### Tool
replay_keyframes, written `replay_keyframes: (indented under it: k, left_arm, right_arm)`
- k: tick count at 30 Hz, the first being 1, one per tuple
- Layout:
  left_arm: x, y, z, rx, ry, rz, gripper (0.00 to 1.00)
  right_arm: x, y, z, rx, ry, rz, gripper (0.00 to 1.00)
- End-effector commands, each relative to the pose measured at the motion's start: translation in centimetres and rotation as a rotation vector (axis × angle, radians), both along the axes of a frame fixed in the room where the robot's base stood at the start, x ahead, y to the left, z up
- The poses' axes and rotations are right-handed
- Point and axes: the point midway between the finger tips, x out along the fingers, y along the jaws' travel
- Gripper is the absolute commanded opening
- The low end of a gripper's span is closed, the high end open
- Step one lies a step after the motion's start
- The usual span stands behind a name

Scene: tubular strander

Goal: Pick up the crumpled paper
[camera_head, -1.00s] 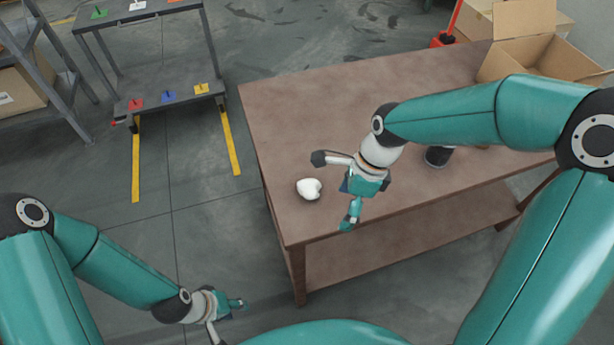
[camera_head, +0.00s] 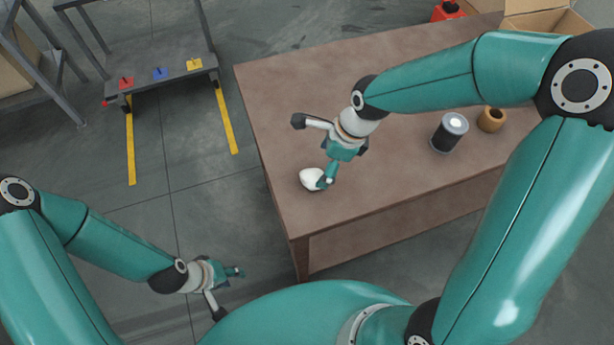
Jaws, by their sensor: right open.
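The crumpled paper (camera_head: 310,179) is a small white lump on the brown table (camera_head: 390,190), near its left front corner. My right gripper (camera_head: 311,150) is open above the table. One of its fingers overlaps the right side of the paper in the picture, and the other finger points left beyond it. I cannot tell whether the finger touches the paper. My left gripper (camera_head: 228,290) hangs low over the floor, left of the table, with its fingers spread and empty.
A dark canister with a light top (camera_head: 450,132) and a small tan roll (camera_head: 491,119) stand on the table at right. An open cardboard box (camera_head: 548,20) is at the back right. A grey cart (camera_head: 170,77) with coloured pieces stands left. The table's middle is clear.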

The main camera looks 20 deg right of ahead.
Motion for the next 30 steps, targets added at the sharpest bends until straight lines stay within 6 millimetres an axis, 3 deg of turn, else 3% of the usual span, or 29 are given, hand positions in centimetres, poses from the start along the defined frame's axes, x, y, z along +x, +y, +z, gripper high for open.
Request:
replay_keyframes:
  k: [10, 18, 27, 30]
  left_arm:
    - [0.0, 0.0, 0.5, 0.000, 0.000, 0.000, 0.40]
    - [0.0, 0.0, 1.1, 0.000, 0.000, 0.000, 0.40]
    - [0.0, 0.0, 1.1, 0.000, 0.000, 0.000, 0.40]
    - [0.0, 0.0, 1.1, 0.000, 0.000, 0.000, 0.40]
  right_arm:
    - [0.2, 0.7, -2.5, 0.000, 0.004, -0.001, 0.92]
    - [0.6, 1.7, -5.9, 0.001, 0.004, -0.001, 0.92]
    - [0.8, 1.8, -6.5, 0.001, 0.000, -0.003, 0.92]
    - [0.8, 1.8, -6.4, 0.001, 0.000, -0.003, 0.77]
